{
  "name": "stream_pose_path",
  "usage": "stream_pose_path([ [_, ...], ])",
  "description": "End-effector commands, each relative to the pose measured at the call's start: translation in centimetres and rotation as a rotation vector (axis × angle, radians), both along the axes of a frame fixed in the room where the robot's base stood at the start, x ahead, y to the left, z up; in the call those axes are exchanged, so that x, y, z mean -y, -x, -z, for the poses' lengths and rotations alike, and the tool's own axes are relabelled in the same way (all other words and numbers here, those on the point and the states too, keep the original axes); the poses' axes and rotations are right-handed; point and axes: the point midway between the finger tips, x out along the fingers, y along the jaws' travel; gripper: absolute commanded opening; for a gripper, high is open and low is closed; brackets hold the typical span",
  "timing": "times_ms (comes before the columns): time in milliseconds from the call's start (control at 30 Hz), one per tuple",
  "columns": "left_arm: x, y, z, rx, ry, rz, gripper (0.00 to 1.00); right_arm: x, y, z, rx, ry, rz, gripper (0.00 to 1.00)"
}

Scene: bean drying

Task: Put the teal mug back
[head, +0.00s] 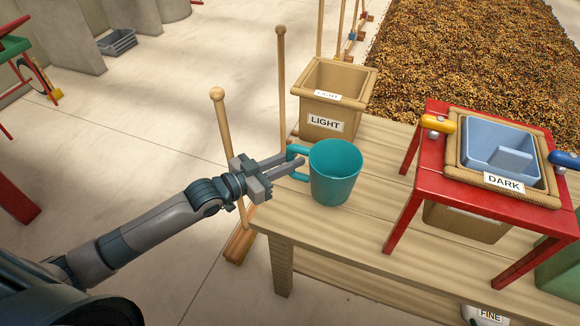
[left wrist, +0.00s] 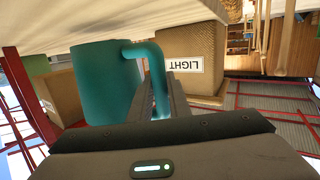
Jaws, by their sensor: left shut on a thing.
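The teal mug (head: 335,174) is upright at the left end of the wooden table (head: 380,172), with its handle toward the left. I cannot tell whether its base touches the tabletop. My left gripper (head: 296,164) reaches in from the left and is shut on the mug's handle. In the left wrist view the mug (left wrist: 105,80) fills the left half, and its handle lies between the fingers (left wrist: 168,95). My right gripper is not in view.
A LIGHT bin (head: 333,95) stands just behind the mug. A red stand (head: 432,130) holds a DARK-labelled frame with a blue tray (head: 497,140) to the right. Upright wooden poles (head: 228,150) stand left of the table. Bare tabletop lies between mug and stand.

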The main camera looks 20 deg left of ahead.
Motion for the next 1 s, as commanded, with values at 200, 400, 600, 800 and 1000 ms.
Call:
stream_pose_path([
  [200,0.0,0.0,2.3,0.000,0.001,0.000,0.00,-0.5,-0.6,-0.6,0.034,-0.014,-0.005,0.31],
  [400,0.0,0.0,2.3,0.001,0.002,0.000,0.00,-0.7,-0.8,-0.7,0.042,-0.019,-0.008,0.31],
  [600,0.0,0.0,2.6,0.000,0.001,0.000,0.00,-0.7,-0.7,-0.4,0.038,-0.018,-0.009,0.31],
  [800,0.0,0.0,2.7,-0.001,-0.001,0.000,0.35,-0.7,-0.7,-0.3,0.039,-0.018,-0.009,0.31],
  [1000,0.0,0.0,2.6,-0.001,-0.001,0.000,0.35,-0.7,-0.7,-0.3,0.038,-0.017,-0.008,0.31],
])
